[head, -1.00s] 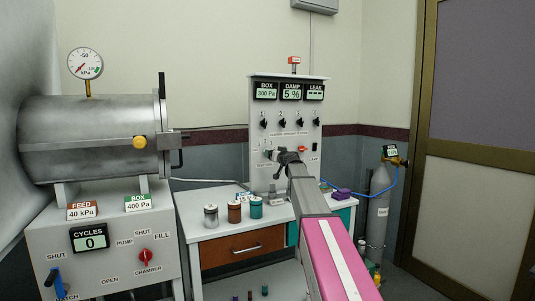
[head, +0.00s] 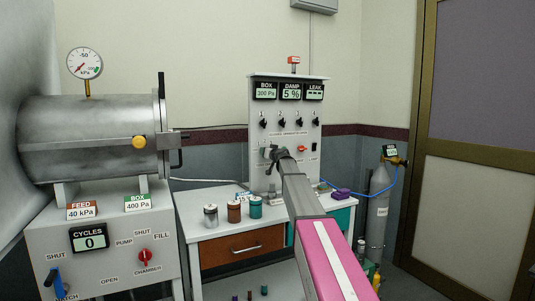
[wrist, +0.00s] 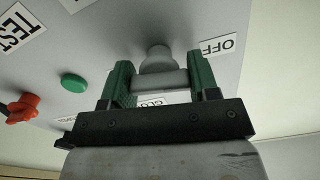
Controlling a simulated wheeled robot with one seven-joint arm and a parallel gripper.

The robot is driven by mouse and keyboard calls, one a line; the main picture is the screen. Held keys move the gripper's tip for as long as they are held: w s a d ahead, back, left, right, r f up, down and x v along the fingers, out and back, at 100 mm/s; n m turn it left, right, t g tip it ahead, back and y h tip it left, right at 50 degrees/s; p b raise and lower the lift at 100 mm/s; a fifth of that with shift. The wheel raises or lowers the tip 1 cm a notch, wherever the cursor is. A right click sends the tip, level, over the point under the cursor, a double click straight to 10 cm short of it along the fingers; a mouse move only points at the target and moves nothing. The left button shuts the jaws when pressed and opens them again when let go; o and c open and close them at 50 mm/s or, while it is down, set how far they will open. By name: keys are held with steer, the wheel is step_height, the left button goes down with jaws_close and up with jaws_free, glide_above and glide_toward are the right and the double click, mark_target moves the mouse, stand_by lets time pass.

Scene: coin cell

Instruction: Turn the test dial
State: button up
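In the wrist view, a grey dial (wrist: 160,79) with a round stem and a crossbar stands out from the panel. My gripper (wrist: 160,85) has one green finger on each side of the crossbar, which spans the gap and appears to touch both. An OFF label (wrist: 218,46) is at upper right, a TEST label (wrist: 14,31) at upper left, and another label is partly hidden behind the dial. In the head view my gripper (head: 270,154) is at the lower left of the upright panel (head: 285,134); the dial is too small to tell there.
A green button (wrist: 74,83) and a red-orange knob (wrist: 23,108) sit left of my gripper in the wrist view. Jars stand on the white bench (head: 197,224) below the panel. A steel chamber (head: 90,138) is at left, a gas cylinder (head: 378,212) at right.

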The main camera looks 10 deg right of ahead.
stand_by(0.3)
steer(key=m, duration=1.2)
steer(key=shift+d, duration=0.1)
steer(key=shift+f+m, duration=0.15)
steer(key=shift+m, duration=1.75)
steer(key=o, duration=0.9)
steer(key=shift+o, duration=0.2)
steer(key=shift+s, duration=0.1)
